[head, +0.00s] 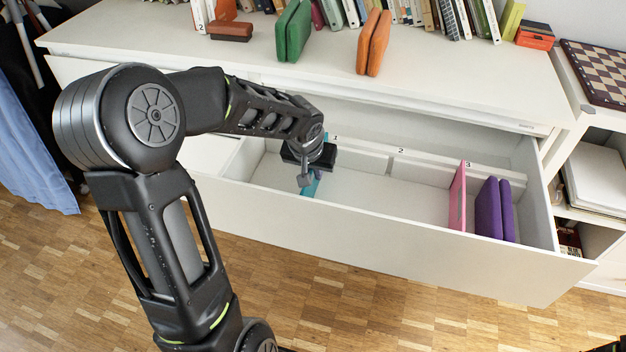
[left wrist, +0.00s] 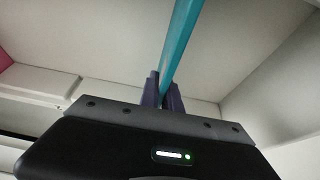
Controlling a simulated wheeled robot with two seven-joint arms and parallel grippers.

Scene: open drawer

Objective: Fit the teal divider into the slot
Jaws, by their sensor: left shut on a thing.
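The teal divider (head: 312,186) is in the left part of the open drawer, mostly hidden behind my gripper in the head view. In the left wrist view the teal divider (left wrist: 182,40) shows as a narrow edge-on strip. My left gripper (head: 306,178) is shut on it; its fingers (left wrist: 163,92) sit on both sides of the strip. The open drawer (head: 350,215) has a back rail with slot labels 1, 2 and 3. The label 1 (head: 336,137) is close to my gripper. I cannot tell whether the divider is in a slot. My right gripper is not in view.
A pink divider (head: 457,197) stands across the drawer near label 3, with purple folded items (head: 494,208) to its right. The drawer's middle is clear. Green (head: 293,32) and orange (head: 373,43) items and a row of books stand on the cabinet top.

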